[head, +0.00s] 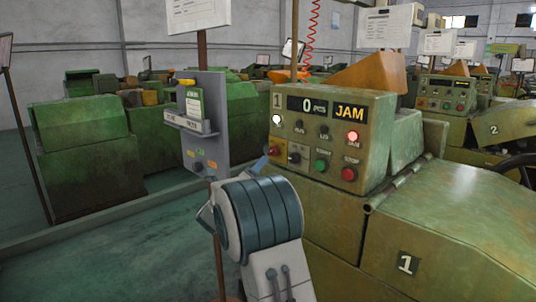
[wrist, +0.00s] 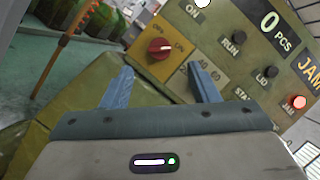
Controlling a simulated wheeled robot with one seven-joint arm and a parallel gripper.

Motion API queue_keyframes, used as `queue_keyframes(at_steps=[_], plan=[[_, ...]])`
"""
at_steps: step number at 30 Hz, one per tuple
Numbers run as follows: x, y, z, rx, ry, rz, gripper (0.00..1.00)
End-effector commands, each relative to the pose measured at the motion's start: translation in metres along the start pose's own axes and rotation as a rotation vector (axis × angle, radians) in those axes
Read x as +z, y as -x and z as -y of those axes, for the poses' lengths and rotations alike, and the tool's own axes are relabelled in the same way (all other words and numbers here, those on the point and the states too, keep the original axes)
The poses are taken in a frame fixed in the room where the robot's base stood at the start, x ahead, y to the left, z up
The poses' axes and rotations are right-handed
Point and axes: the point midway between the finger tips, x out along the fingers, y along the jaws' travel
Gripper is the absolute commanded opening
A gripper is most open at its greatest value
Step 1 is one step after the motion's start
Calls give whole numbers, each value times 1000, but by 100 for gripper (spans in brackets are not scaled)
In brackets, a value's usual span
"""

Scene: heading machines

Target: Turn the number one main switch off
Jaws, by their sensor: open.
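The machine's control panel (head: 318,148), marked 1, stands right of centre in the head view. Its main switch (head: 273,149) is a small red knob on a yellow plate at the panel's lower left. In the wrist view the red knob (wrist: 160,48) is beyond the fingers, near the upper middle. Its pale mark points right, toward small lettering I cannot read surely. My gripper (wrist: 163,78) is open and empty, with the knob ahead of the gap and apart from both fingers.
A dark selector (head: 294,158), a green button (head: 321,165) and a red button (head: 348,174) sit beside the switch. The display (head: 314,106) reads 0 PCS and JAM; a white lamp and a red lamp (head: 352,136) glow. A grey board (head: 204,130) on a post stands left.

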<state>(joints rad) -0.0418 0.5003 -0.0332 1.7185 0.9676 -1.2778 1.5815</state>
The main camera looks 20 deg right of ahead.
Motion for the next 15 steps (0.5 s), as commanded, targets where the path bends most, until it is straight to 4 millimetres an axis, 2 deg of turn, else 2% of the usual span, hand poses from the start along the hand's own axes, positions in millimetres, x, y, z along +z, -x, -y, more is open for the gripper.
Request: queue_keyframes(at_steps=[1,6,10,15], plan=[[0,-13,1,-2,1,-2,55],[0,-48,1,-2,2,-1,55],[1,-67,0,0,2,0,55],[1,-81,0,2,2,1,55]])
